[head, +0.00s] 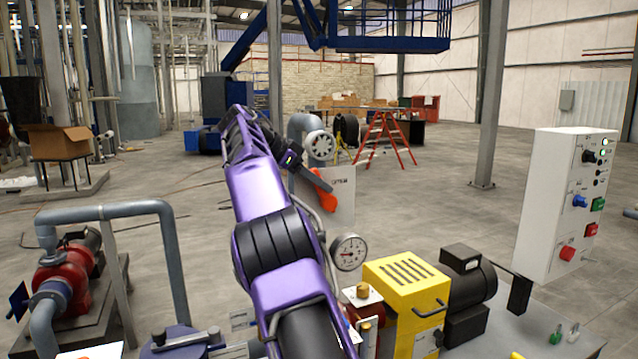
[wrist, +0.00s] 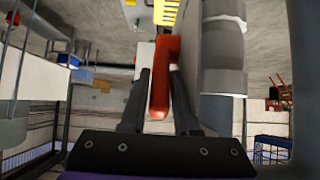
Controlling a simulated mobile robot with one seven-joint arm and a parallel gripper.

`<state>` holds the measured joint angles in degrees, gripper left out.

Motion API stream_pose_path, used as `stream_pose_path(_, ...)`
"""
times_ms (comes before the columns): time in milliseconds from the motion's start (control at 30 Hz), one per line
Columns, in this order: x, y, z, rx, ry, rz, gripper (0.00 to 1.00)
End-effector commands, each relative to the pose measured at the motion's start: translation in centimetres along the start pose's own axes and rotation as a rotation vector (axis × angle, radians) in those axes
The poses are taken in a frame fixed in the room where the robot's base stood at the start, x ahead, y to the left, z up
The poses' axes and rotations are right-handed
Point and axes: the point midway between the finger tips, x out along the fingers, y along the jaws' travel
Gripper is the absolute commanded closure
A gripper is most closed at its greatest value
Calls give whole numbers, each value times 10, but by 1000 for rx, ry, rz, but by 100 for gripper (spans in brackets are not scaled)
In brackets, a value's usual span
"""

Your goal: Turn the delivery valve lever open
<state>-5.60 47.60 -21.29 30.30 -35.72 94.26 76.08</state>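The delivery valve lever (wrist: 161,88) is a red-orange handle. In the wrist view it runs between the two dark fingers of my gripper (wrist: 160,100), its rounded end towards the palm. The fingers lie close along both sides of it and appear shut on it. In the head view my gripper (head: 312,180) is at the orange lever (head: 327,201), which is partly hidden behind the gripper. A pale plate with lettering (head: 343,205) stands behind the lever. The lever's pivot and valve body are hidden by my arm in the head view.
A pressure gauge (head: 348,252) stands below the lever, beside my arm. A yellow pump housing (head: 405,285) and black motor (head: 466,278) are to the right. A white control box (head: 570,205) stands further right. A grey pipe (wrist: 223,60) runs close to the lever.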

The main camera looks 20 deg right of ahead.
Motion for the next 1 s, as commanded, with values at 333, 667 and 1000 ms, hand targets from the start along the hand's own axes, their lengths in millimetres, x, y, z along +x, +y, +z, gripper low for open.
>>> stream_pose_path(333,0,0,0,0,1,0,45)
stream_pose_path(667,-2,0,9,-6,93,0,45)
stream_pose_path(1000,-1,0,32,-3,406,0,45)
